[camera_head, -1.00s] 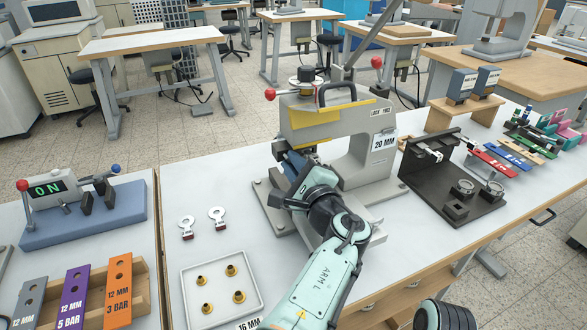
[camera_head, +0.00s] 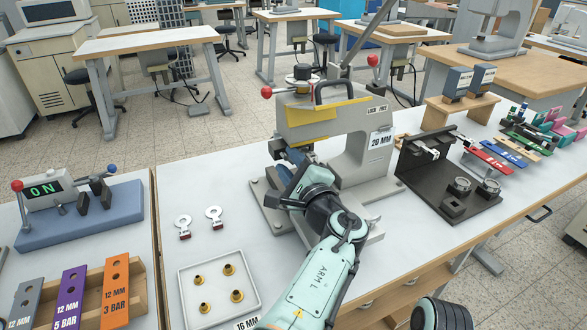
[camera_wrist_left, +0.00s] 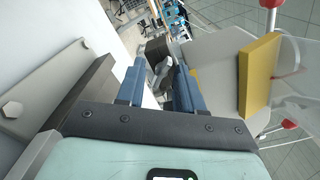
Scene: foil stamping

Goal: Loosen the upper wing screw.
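The grey press (camera_head: 357,150) with a 20 MM label stands on the white bench. My left gripper (camera_head: 291,158) is at the front of the press, below its head, with its wrist hiding much of that area. In the left wrist view, the two blue fingers (camera_wrist_left: 159,75) stand apart. A small grey winged part (camera_wrist_left: 161,73), seemingly the wing screw, shows between their tips. I cannot tell whether the fingers touch it. Whether it is the upper screw, and any lower one, is hidden in the head view. My right gripper is out of view.
A yellow block (camera_wrist_left: 259,75) on the press is close to the right of the fingers. A black fixture (camera_head: 450,180) stands right of the press. A white tray (camera_head: 188,292) with brass pieces and two ring tags (camera_head: 183,222) lie left. An ON box (camera_head: 52,192) is farther left.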

